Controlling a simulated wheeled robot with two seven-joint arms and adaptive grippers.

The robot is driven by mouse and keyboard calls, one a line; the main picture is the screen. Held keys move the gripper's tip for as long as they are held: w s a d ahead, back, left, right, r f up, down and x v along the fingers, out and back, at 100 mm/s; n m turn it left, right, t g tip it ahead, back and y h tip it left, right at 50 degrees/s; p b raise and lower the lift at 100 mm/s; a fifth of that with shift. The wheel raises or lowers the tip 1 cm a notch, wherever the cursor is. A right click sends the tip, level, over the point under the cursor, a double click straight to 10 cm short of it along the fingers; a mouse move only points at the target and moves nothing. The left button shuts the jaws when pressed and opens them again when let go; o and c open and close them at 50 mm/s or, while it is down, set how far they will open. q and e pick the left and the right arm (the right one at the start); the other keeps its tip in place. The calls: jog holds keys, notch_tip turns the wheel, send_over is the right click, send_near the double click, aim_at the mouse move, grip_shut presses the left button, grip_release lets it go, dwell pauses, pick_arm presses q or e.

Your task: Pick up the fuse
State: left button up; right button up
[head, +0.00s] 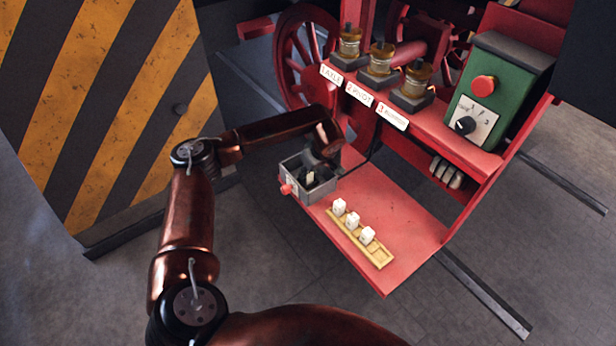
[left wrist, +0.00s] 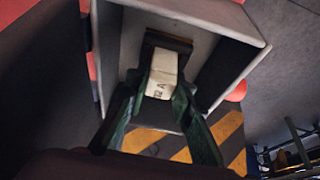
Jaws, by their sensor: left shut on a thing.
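In the left wrist view a white fuse (left wrist: 161,80) with dark lettering, partly readable as "12 A", is between the two fingers of my left gripper (left wrist: 160,95), which is shut on it. The fuse is inside an open grey box (left wrist: 245,42), at a dark slot in its back. In the head view the grey box (head: 293,192) stands at the left end of the red shelf, and the fuse (head: 310,175) shows as a small pale spot in it. My left gripper (head: 316,172) reaches into the box from above. My right gripper is not in view.
A yellow rack (head: 382,256) with several white fuses (head: 352,220) lies on the red shelf (head: 405,215); one end of the rack is empty. Above are three brass-and-glass cups (head: 380,60) and a green control box (head: 497,85) with a red button. A striped panel (head: 110,100) stands at left.

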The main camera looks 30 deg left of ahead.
pick_arm(q)
grip_shut()
jog(key=shift+r, duration=0.1)
jog(key=shift+r, duration=0.25)
notch_tip(320, 180, up, 17)
jog(key=b, duration=0.3)
jog(key=shift+r, duration=0.15)
